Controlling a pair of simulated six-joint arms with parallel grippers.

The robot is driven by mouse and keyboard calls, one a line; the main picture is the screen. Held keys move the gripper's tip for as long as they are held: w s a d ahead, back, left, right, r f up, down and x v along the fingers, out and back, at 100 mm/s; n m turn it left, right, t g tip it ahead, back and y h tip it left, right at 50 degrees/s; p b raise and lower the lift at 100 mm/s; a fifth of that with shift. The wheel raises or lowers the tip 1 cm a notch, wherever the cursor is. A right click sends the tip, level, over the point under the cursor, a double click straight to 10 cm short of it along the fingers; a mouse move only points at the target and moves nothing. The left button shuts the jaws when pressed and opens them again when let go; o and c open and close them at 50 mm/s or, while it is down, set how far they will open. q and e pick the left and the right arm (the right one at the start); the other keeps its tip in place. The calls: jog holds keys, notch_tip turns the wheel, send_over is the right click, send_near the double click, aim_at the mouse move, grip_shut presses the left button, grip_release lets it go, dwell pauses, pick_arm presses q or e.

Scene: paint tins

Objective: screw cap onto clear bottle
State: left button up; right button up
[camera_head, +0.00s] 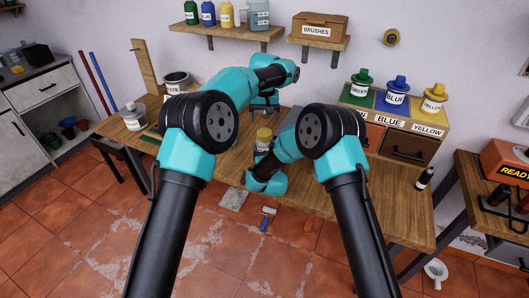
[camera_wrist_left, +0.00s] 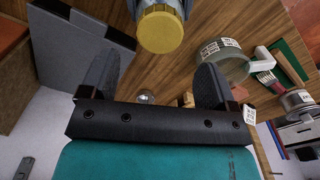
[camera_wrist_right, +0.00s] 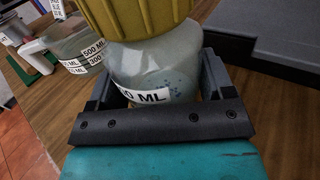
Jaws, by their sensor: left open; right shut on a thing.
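A clear bottle (camera_wrist_right: 155,62) with a white ML label stands on the wooden table, and a wide yellow cap (camera_wrist_right: 140,14) sits on its top. How tightly the cap sits cannot be seen. The cap also shows in the head view (camera_head: 263,135) and at the top of the left wrist view (camera_wrist_left: 160,30). My right gripper (camera_wrist_right: 160,85) is shut on the bottle's body, one finger on each side. My left gripper (camera_wrist_left: 155,78) is open and empty, above the table and apart from the cap; in the head view its fingers (camera_head: 264,109) are above and behind the bottle.
A grey box-like block (camera_wrist_left: 70,45) stands beside the bottle. Labelled measuring cups (camera_wrist_left: 228,60) and a brush (camera_wrist_left: 266,78) lie on the other side. Green, blue and yellow paint bottles (camera_head: 397,90) stand on the organizer at right. The table's front right is mostly clear.

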aim_at(265, 131)
pick_arm(q)
jog(key=shift+f, duration=3.85)
jog(key=c, duration=0.9)
jog(key=o, duration=1.1)
jog(key=shift+c, duration=0.2)
jog(key=shift+r, duration=0.1)
notch_tip(265, 131, up, 12)
